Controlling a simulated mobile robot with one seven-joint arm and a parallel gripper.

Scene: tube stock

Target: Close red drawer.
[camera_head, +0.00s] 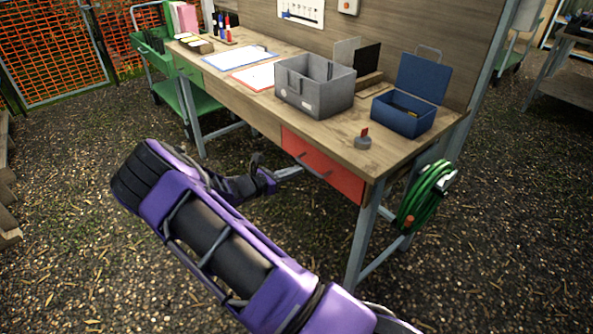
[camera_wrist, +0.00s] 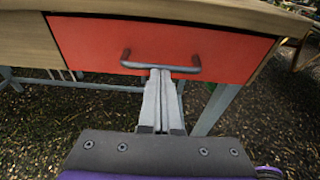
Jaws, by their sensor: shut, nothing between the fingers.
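The red drawer (camera_head: 335,178) is under the right end of the wooden workbench. Its red front also fills the upper part of the wrist view (camera_wrist: 220,50), with a dark bar handle (camera_wrist: 185,68) across it. The drawer front looks flush or nearly flush with the bench front; a small gap cannot be ruled out. My gripper (camera_wrist: 160,74) is shut and empty, fingers pointing at the drawer, tips at the middle of the handle. I cannot tell whether they touch it. In the head view my gripper (camera_head: 298,170) is partly hidden by my wrist.
On the workbench (camera_head: 235,97) stand a grey bin (camera_head: 300,97), an open blue box (camera_head: 400,120) and a small grey object with a red top (camera_head: 363,140). A green hose (camera_head: 425,195) hangs at the right end. Bench legs stand below; open gravel ground lies in front.

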